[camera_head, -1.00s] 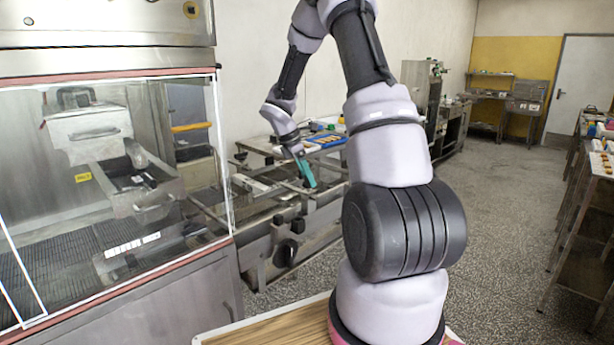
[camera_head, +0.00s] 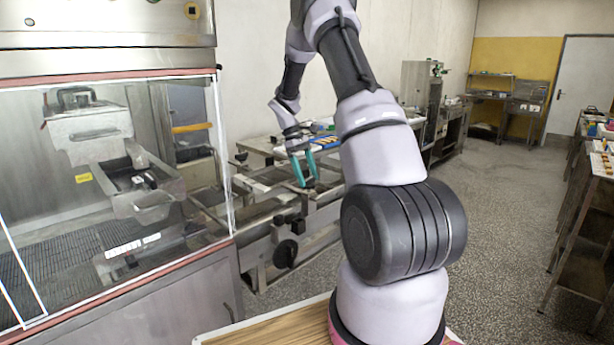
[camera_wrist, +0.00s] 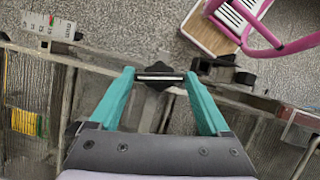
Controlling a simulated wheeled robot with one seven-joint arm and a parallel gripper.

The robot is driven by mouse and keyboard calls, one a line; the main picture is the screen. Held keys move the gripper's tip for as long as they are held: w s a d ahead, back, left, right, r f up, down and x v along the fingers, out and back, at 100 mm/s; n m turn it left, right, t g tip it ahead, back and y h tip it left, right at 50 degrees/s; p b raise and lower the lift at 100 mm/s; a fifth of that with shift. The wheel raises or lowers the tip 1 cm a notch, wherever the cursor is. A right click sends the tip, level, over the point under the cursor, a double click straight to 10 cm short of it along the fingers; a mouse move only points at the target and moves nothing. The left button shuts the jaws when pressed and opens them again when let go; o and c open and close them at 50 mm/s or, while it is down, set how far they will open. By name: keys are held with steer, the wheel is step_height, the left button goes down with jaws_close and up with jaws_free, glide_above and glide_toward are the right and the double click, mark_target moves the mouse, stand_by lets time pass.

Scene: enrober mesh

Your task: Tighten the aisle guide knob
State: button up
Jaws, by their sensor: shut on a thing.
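The aisle guide knob (camera_wrist: 157,84) is black, with a pale metal bar across its top. In the wrist view it sits between the tips of my gripper (camera_wrist: 160,77), whose two teal fingers are shut on it from left and right. In the head view my gripper (camera_head: 308,184) points down at the conveyor frame (camera_head: 330,210) beside the glazed machine. The knob is small and dark there and mostly covered by the fingers.
The glazed enrober cabinet (camera_head: 110,200) stands at left. Black handwheels (camera_head: 285,253) stick out from the conveyor's front. In the wrist view, a ruled scale (camera_wrist: 48,25) lies at upper left and another black fitting (camera_wrist: 225,66) is close on the right. Speckled floor (camera_head: 500,220) is open at right.

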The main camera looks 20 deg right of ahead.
steer(key=shift+m+g+y, duration=0.3)
steer(key=shift+m, duration=0.8)
steer(key=shift+d, duration=0.1)
steer(key=o, duration=1.2)
steer(key=v, duration=1.1)
steer(key=shift+s, duration=0.1)
